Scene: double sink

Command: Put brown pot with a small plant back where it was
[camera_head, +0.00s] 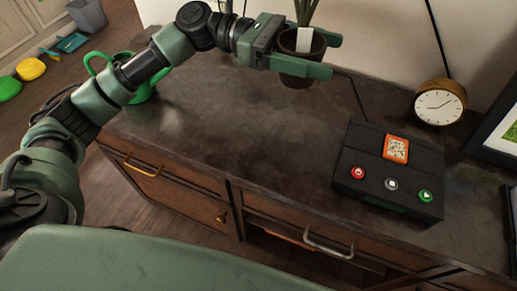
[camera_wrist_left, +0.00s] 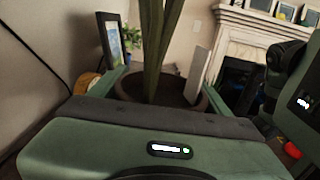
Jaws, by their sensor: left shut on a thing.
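The brown pot with a small plant (camera_head: 300,72) is in the head view near the top middle, by the back wall. My left gripper (camera_head: 325,56) is shut around the pot, with one finger on each side, and the pot looks upright. Whether its base touches the cabinet top is hard to tell. A white tag shows at the pot's rim, and green leaves rise out of the top of the view. In the left wrist view the pot (camera_wrist_left: 135,88) sits between the fingers, with soil, leaves and the white tag visible. My right gripper is not in view.
A dark cabinet top (camera_head: 255,125) has clear room in the middle. A black box with buttons (camera_head: 385,185) stands right of centre. A round clock (camera_head: 440,104), a picture frame (camera_head: 500,130) and a green watering can (camera_head: 140,90) are also there. Cables hang by the wall.

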